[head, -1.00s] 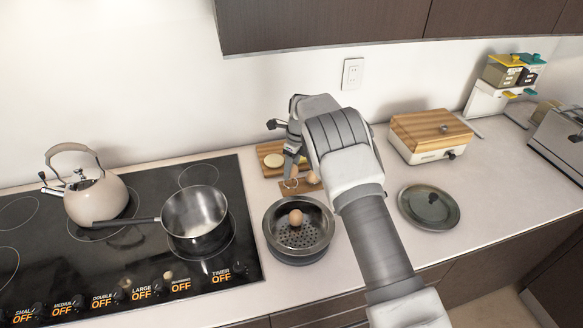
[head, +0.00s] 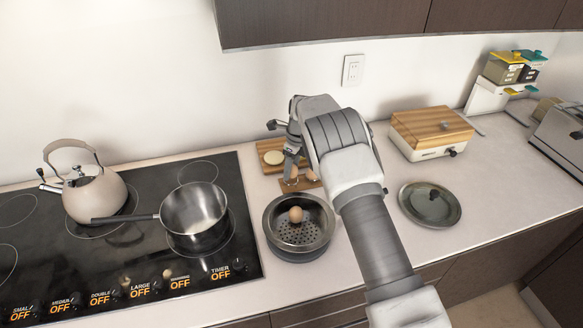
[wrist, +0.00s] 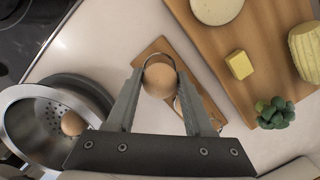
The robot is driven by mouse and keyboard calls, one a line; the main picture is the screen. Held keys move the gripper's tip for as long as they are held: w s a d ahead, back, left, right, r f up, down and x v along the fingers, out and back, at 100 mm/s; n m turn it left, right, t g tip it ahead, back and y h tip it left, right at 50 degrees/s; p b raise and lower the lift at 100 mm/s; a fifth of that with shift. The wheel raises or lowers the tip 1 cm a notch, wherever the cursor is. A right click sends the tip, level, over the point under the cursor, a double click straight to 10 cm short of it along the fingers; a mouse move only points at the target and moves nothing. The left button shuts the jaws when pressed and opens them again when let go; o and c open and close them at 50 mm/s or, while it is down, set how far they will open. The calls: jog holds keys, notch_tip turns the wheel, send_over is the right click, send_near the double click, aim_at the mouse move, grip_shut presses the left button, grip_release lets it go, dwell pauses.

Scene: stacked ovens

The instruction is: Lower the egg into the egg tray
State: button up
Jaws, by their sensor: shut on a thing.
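The brown egg (wrist: 159,80) is between my gripper's fingertips, over or in a wire ring of the egg tray (wrist: 203,101). Whether it rests on the tray is unclear. My gripper (wrist: 159,76) is shut on this egg; in the head view my gripper (head: 291,178) is low at the tray (head: 300,187), partly hiding it. A second egg (head: 312,174) sits at the tray's right end, mostly hidden in the wrist view by a finger.
Another egg (head: 295,215) lies in the steamer pot (head: 272,232) in front of the tray. A cutting board (wrist: 215,63) with cheese and broccoli is close behind it. The stove with a saucepan (head: 194,212) is left; a lid (head: 430,204) lies right.

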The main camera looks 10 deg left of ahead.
jog(key=shift+f+b, duration=0.7)
jog(key=shift+f, duration=0.35)
dwell(0.4)
jog(key=o, duration=0.9)
jog(key=shift+c, duration=0.2)
